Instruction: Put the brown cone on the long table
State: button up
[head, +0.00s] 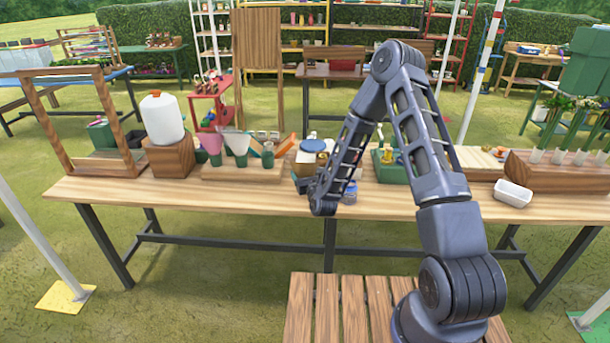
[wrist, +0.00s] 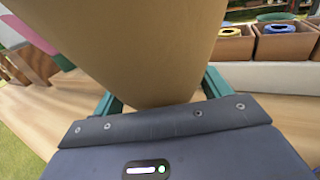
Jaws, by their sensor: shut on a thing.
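The brown cone (wrist: 150,45) fills the upper middle of the wrist view. My gripper (wrist: 160,95) is shut on it, with one green finger on each side of its lower part. The cone's far end runs out of the picture. The long table (head: 235,202) stretches across the head view, and its wooden top also shows below the cone in the wrist view (wrist: 30,108). In the head view my wrist is low over the middle of the table. There I cannot make out the fingers or the cone clearly. Whether the cone touches the table cannot be told.
A white jug (head: 162,120) on a wooden block (head: 170,158), and pale cones (head: 237,142) in green holders, stand left of my wrist. A white tray (head: 513,193) and a wooden planter (head: 560,178) are at right. The table's front strip is mostly clear.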

jog(key=shift+f, duration=0.15)
jog(key=o, duration=1)
jog(key=shift+s+d, duration=0.1)
jog(key=v, duration=1.1)
jog(key=shift+s+d, duration=0.1)
jog(key=shift+s, duration=0.2)
jog(key=shift+r, duration=0.2)
